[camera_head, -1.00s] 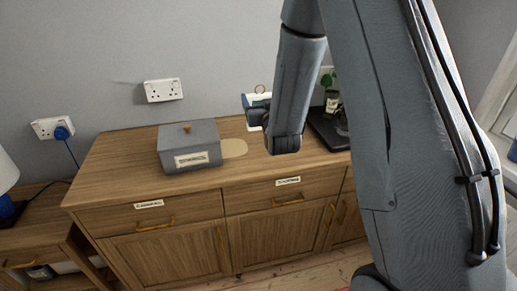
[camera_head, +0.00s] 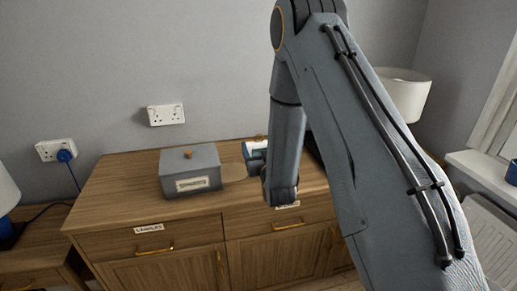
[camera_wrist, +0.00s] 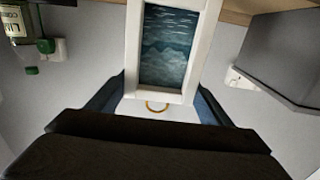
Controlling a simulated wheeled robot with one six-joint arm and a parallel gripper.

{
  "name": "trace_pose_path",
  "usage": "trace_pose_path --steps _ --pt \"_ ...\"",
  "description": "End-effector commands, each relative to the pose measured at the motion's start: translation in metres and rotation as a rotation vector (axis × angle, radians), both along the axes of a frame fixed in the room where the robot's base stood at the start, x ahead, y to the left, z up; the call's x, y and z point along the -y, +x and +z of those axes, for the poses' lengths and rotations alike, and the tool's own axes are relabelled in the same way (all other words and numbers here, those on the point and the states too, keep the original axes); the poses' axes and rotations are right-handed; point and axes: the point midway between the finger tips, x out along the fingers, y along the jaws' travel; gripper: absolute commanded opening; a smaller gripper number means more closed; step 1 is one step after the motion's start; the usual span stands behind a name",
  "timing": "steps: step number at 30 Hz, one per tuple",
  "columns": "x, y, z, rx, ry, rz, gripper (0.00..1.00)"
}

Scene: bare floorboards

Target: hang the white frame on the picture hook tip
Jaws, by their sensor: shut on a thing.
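The white frame (camera_wrist: 187,70), with a dark blue-green water picture, is held in my gripper (camera_wrist: 158,97) in the wrist view. The blue fingers close on it from both sides. A brass ring (camera_wrist: 157,106) shows at the frame's edge nearest the gripper. In the head view, the frame (camera_head: 257,144) is a small white piece by my gripper (camera_head: 255,158), above the sideboard and right of the grey box. My arm hides most of it. I cannot make out the picture hook tip in either view.
The wooden sideboard (camera_head: 120,205) carries a labelled grey lidded box (camera_head: 190,170). A wall socket (camera_head: 166,115) is above it, and a socket with a blue plug (camera_head: 57,150) is at left. A lamp (camera_head: 403,95) stands behind my arm. A labelled bottle (camera_wrist: 17,25) shows in the wrist view.

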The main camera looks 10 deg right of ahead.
Motion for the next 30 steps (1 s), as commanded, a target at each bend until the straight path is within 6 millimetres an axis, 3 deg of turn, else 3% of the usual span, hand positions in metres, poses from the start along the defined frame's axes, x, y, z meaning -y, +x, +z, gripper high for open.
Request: trace_pose_path --steps 17,18,21,30 --pt "0.000 0.000 -0.014 0.002 0.000 0.000 0.45" --pt "0.000 0.000 -0.014 0.001 0.000 0.000 0.77" --pt "0.000 0.000 -0.014 0.001 0.000 0.000 0.92" --pt "0.000 0.000 -0.013 0.001 0.000 0.000 0.92"
